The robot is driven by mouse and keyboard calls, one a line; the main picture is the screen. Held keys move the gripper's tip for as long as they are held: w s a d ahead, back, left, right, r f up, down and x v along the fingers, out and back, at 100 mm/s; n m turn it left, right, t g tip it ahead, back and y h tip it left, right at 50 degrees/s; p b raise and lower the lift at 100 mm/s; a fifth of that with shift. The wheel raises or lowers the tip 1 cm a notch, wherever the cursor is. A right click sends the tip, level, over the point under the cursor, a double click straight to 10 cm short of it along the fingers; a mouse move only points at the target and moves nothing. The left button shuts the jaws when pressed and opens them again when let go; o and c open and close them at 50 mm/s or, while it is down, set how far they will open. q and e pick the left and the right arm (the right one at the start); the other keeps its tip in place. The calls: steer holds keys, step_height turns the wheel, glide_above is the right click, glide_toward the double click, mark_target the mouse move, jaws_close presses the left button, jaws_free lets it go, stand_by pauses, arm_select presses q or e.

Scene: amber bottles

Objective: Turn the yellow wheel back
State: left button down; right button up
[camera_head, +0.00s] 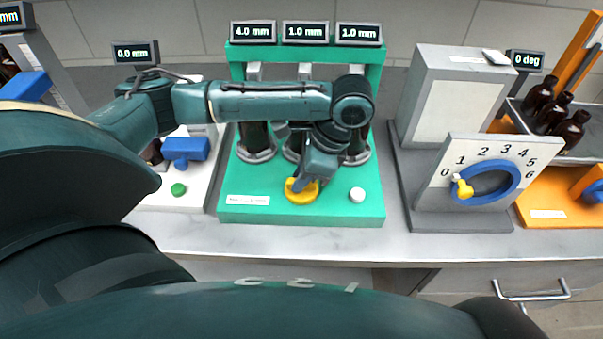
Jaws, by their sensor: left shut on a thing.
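The yellow wheel (301,195) lies low at the front of the green station (340,213), left of a white button. My left gripper (306,183) reaches down over the wheel from the left and is shut on it. The gripper hides part of the wheel's upper side. The displays above the green station read 4.0 mm (253,31), 1.0 mm (305,31) and 1.0 mm (358,32). My right gripper is not in view.
A white button (357,194) is just right of the wheel. A grey station with a blue dial ring (487,197) stands to the right, its display (527,61) reading 0 deg. Brown bottles (553,113) stand at far right. A green button (178,189) is on the left.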

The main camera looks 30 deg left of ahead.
arm_select(q)
steer(key=c, duration=1.4)
jaws_free()
steer(key=shift+o, duration=0.2)
steer(key=v, duration=1.3)
